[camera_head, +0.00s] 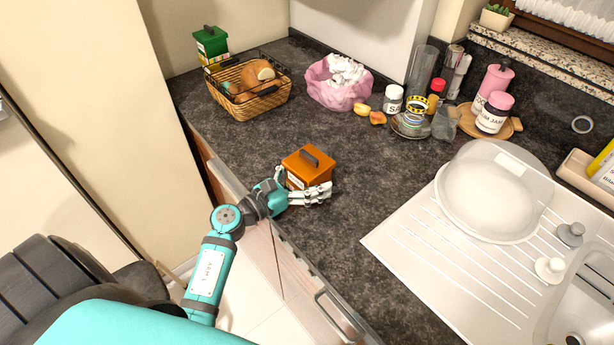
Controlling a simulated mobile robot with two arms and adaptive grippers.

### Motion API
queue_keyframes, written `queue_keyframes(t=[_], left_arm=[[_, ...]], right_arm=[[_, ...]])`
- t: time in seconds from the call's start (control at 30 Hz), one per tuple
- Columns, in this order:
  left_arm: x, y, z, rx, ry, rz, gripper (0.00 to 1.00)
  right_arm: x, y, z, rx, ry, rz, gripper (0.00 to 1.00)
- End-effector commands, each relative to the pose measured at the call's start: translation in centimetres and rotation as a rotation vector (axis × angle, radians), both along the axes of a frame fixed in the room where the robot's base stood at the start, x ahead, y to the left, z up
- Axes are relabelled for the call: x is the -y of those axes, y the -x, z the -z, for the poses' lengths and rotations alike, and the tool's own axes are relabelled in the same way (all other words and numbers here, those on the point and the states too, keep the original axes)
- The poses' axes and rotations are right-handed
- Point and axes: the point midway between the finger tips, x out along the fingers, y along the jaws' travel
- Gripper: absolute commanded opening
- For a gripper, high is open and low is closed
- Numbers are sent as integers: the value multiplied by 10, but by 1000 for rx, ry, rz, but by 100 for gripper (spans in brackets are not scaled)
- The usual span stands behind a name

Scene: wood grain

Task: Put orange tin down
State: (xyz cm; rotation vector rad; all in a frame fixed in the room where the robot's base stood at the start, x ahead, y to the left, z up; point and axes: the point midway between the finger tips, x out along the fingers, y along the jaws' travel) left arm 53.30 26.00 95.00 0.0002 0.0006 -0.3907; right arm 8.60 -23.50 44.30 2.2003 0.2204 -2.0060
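My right gripper is not in view.
A wicker basket (232,101) with bread, a green tin (211,42), a pink bag (333,95) and several jars stand along the back. A white drainer (410,233) with a clear dome (490,190) lies right. Counter around the tin is clear.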

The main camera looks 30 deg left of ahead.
Motion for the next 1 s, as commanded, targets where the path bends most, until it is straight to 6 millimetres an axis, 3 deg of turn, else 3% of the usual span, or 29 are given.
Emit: queue_keyframes(t=[0.07, 0.57, 1.0], left_arm=[[0, 0, 0, 0, 0, 0, 91], [0, 0, 0, 1, 0, 1, 25], [0, 0, -2, 3, 1, 1, 23]], right_arm=[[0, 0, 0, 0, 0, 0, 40], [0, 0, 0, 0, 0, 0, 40], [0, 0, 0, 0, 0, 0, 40]])
